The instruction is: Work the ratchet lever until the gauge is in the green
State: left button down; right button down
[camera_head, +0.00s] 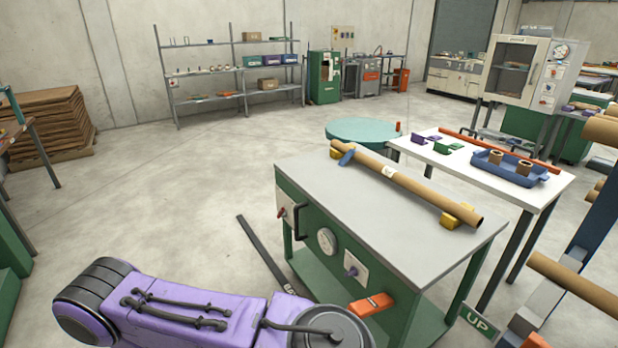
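A round white gauge (327,241) sits on the green front of the workbench. Its needle and coloured bands are too small to read. Left of it, a black handle (298,220) stands out beside a pale plate with a red knob (281,212). Right of the gauge is a pale plate with a purple knob (351,271). Lower down, an orange part (371,305) with a pale label juts out. I cannot tell which of these is the ratchet lever. My purple arm crosses the bottom of the view; neither of my grippers shows.
A cardboard tube (405,184) lies on yellow supports on the workbench top (335,200). A white table (525,182) with a blue tray (510,176) stands behind right. Tubes (575,285) and an "UP" sign (479,322) are at right.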

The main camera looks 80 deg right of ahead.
aim_at(364, 308)
jog(key=u, duration=0.05)
jog(key=k, duration=0.8)
jog(key=z, duration=1.75)
